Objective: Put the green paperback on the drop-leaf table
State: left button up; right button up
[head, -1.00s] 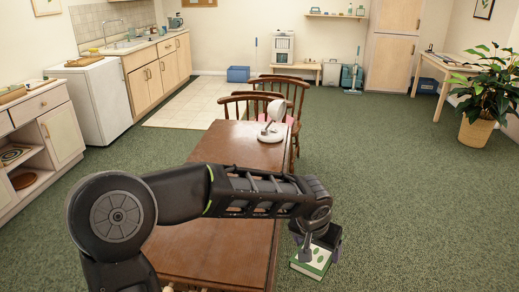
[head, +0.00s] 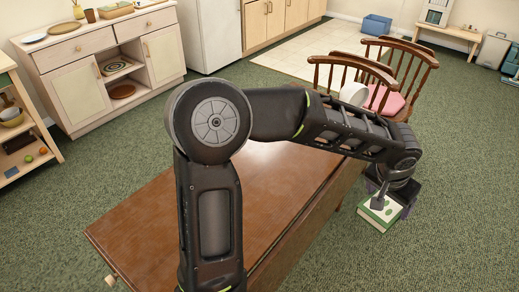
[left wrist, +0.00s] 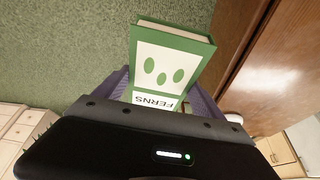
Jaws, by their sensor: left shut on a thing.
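The green paperback (head: 376,214) has a pale cover with green oval marks; its title FERNS shows in the left wrist view (left wrist: 170,65). My left gripper (head: 393,200) is shut on it, with purple fingers on either side of the book in the left wrist view (left wrist: 162,98). The book hangs beyond the right edge of the brown wooden table (head: 275,170), apart from it, over the green carpet. The table's edge also shows in the left wrist view (left wrist: 250,65). My left arm hides part of the tabletop. My right gripper is out of view.
Two wooden chairs (head: 345,70) with a pink cushion (head: 386,100) stand at the table's far end. A white object (head: 354,93), partly hidden, is near them. A cream sideboard (head: 100,60) stands at the left. The visible tabletop is clear; carpet lies open at right.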

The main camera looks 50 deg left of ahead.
aim_at(268, 151)
jog(key=i+l+u, duration=0.2)
jog(key=i+u, duration=0.3)
jog(key=i+l+u, duration=0.25)
jog(key=u, duration=0.25)
jog(key=i+l+u, duration=0.2)
jog(key=l+u, duration=0.25)
jog(key=l, duration=0.15)
jog(key=i+l+u, duration=0.2)
jog(key=l+u, duration=0.55)
jog(key=l, duration=0.55)
jog(key=i, duration=0.55)
